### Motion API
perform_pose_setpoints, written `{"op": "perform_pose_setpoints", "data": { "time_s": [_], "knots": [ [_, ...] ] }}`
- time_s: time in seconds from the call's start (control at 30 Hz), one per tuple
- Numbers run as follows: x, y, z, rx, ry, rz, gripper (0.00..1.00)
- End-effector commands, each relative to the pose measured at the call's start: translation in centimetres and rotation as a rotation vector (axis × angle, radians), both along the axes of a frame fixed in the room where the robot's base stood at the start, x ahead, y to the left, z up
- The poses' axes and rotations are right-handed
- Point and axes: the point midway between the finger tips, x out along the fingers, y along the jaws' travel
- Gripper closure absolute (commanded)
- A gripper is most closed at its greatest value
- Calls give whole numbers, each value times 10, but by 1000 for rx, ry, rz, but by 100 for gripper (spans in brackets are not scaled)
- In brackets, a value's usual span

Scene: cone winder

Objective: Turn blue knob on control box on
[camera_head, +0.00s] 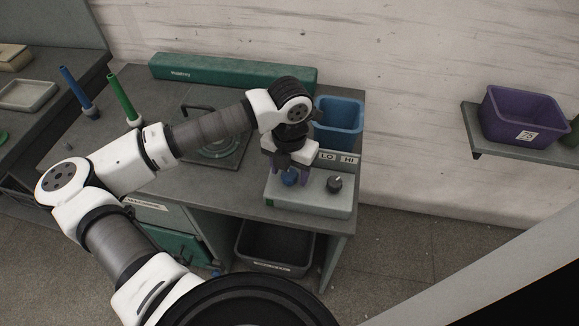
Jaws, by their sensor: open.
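The control box (311,199) is a light grey box at the front right of the workbench. The blue knob (290,177) is on the left of its top panel. A dark knob (335,184) is on the right, below a plate marked LO and HI (339,159). My gripper (288,176) points down over the blue knob and is open. Its purple-tipped fingers are beside the knob, and they and the white gripper body partly hide it. I cannot tell whether the fingers touch the knob or which way the knob is turned.
A blue bin (338,121) stands right behind my gripper. A long green case (233,73) lies along the back of the workbench. A blue spindle (77,90) and a green spindle (124,97) stand at the left. A purple bin (522,115) sits on the right shelf.

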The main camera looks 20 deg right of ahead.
Motion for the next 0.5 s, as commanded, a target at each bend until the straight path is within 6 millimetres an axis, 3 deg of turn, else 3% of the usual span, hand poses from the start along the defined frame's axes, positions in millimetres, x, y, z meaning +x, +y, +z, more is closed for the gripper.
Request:
{"op": "perform_pose_setpoints", "data": {
  "time_s": [0.27, 0.5],
  "knots": [
    [0, 0, -2, -1, -1, 0, 43],
    [0, 0, -2, -1, -1, 0, 73]
  ]
}}
